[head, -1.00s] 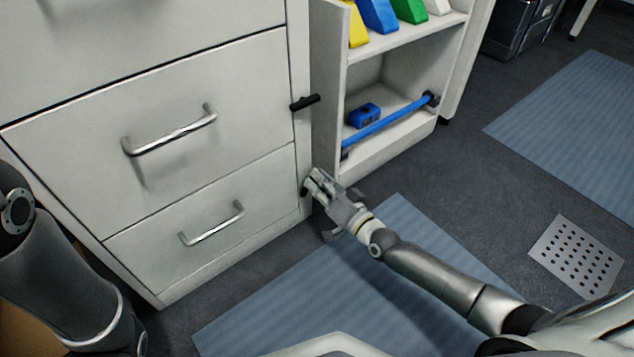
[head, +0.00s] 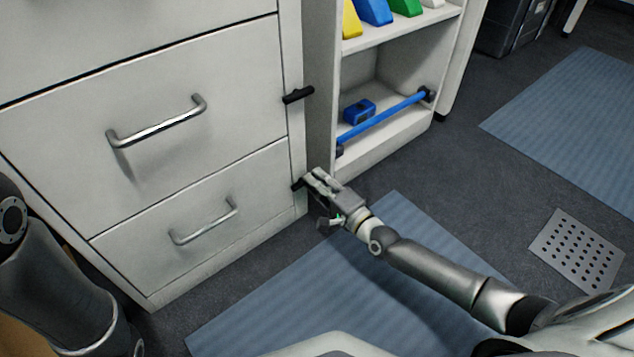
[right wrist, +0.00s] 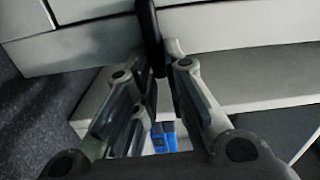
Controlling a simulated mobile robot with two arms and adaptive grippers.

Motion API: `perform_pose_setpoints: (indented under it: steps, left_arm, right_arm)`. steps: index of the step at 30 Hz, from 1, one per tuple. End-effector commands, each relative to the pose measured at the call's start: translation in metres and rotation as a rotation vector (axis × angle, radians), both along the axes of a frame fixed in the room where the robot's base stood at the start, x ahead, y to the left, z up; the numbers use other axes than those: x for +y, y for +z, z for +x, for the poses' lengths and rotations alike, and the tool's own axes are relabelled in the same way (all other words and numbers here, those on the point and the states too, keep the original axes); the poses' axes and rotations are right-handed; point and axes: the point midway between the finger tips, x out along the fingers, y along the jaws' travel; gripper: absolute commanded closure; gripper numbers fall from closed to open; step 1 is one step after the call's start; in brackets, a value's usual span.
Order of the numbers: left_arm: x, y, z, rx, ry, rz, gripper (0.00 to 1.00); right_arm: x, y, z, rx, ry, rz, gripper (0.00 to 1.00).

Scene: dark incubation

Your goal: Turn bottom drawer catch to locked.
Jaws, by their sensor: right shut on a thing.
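The bottom drawer (head: 190,215) is closed, with a silver bar handle (head: 203,222). Its black catch (head: 297,185) is on the cabinet's right edge post. In the head view only a short dark end shows to the left of my right gripper (head: 312,180); the rest is hidden by the fingers. In the right wrist view the catch (right wrist: 150,30) is a dark bar running between the two fingertips (right wrist: 157,62). My right gripper is shut on it. My left gripper is out of view; only part of that arm shows at the left.
The upper drawer's black catch (head: 298,95) lies roughly level on the same post. An open shelf (head: 390,130) with a blue rail (head: 382,118) and a blue object (head: 359,110) stands just right of the cabinet. A blue mat (head: 300,290) lies on the floor below.

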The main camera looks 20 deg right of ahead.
Motion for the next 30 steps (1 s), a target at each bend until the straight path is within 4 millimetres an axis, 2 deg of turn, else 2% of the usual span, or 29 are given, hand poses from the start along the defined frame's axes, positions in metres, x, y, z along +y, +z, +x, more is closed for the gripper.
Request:
perform_pose_setpoints:
  steps: [9, 22, 23, 24, 27, 30]
  left_arm:
    - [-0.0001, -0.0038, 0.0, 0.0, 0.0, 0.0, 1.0]
    - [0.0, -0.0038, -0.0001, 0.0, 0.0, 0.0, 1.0]
    - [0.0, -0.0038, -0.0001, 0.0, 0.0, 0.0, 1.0]
    - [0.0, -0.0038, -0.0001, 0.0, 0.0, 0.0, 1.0]
    - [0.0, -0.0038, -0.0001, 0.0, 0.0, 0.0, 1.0]
    - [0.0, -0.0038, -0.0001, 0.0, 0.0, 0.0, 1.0]
  right_arm:
    - [-0.0003, -0.0037, -0.0006, 0.028, 0.0, 0.069, 1.0]
    - [-0.0004, -0.0038, -0.0007, 0.032, 0.0, 0.077, 1.0]
    - [-0.0004, -0.0038, -0.0007, 0.032, 0.0, 0.077, 0.84]
    - [-0.0004, -0.0038, -0.0007, 0.032, 0.0, 0.077, 0.79]
    - [-0.0003, -0.0034, -0.0005, 0.031, 0.0, 0.076, 0.66]
    - [-0.0002, -0.003, -0.0003, 0.03, 0.0, 0.075, 0.66]
